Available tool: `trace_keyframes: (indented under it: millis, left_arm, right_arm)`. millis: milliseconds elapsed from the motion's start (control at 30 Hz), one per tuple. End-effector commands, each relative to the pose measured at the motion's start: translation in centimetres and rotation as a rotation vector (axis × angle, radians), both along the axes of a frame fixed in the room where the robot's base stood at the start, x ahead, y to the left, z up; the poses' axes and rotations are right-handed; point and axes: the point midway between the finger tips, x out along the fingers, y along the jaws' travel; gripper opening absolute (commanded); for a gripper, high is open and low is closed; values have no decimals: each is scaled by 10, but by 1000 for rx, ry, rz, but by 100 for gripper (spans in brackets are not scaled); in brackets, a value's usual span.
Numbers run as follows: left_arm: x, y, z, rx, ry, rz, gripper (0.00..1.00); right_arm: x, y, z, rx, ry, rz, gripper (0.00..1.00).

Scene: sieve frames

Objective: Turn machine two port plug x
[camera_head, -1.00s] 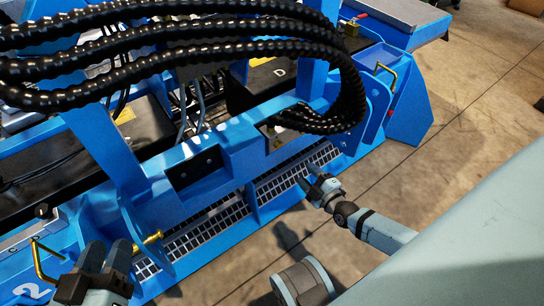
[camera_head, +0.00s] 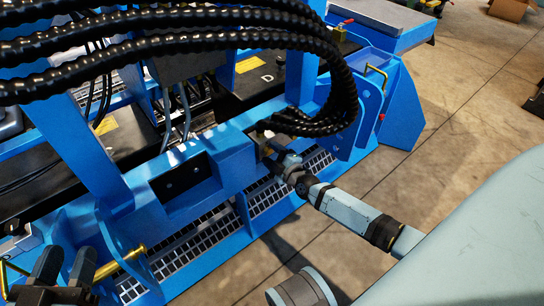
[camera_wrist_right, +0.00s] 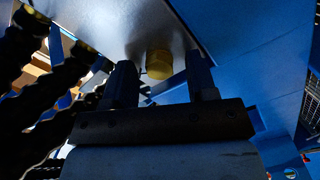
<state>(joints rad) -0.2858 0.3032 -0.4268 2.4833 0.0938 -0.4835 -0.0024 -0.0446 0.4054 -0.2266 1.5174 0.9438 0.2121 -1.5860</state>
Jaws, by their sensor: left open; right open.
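The port plug is a round brass-yellow cap (camera_wrist_right: 159,64) on a pale metal plate (camera_wrist_right: 130,25) in the right wrist view. My right gripper (camera_wrist_right: 160,73) is open, with one dark finger on each side of the cap and gaps beside it; I cannot tell if the fingers reach its depth. In the head view my right gripper (camera_head: 274,153) is at the front of the blue machine (camera_head: 232,160), below the hose bend, and the cap is not clearly visible there. My left gripper (camera_head: 65,270) is open and empty at the lower left, near a brass pin (camera_head: 122,263).
Thick black corrugated hoses (camera_head: 200,20) arch over the machine and curve down close to my right gripper. A slotted grate step (camera_head: 190,242) runs along the machine's front. Bare concrete floor (camera_head: 460,110) lies to the right.

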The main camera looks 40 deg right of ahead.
Motion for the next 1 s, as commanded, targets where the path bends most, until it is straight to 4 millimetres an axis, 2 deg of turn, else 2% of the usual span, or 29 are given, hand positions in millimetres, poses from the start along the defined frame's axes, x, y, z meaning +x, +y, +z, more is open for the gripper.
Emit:
trace_keyframes:
  millis: [233, 400, 467, 767, 1000]
  left_arm:
    - [1, 1, 3, 7, -11, -3, 43]
    - [1, 1, 3, 11, -11, -4, 43]
    - [1, 1, 3, 11, -11, -4, 43]
    - [0, 1, 3, 1, 3, -4, 43]
    - [-4, -3, 6, -36, 58, -6, 43]
  right_arm:
    - [1, 0, 0, 1, 0, 0, 52]
    - [1, 0, 0, 1, 0, 0, 13]
    - [0, 0, 0, 1, 0, 0, 3]
    - [0, 0, 1, 30, 2, 0, 3]
    - [0, 1, 3, 153, 12, 1, 3]
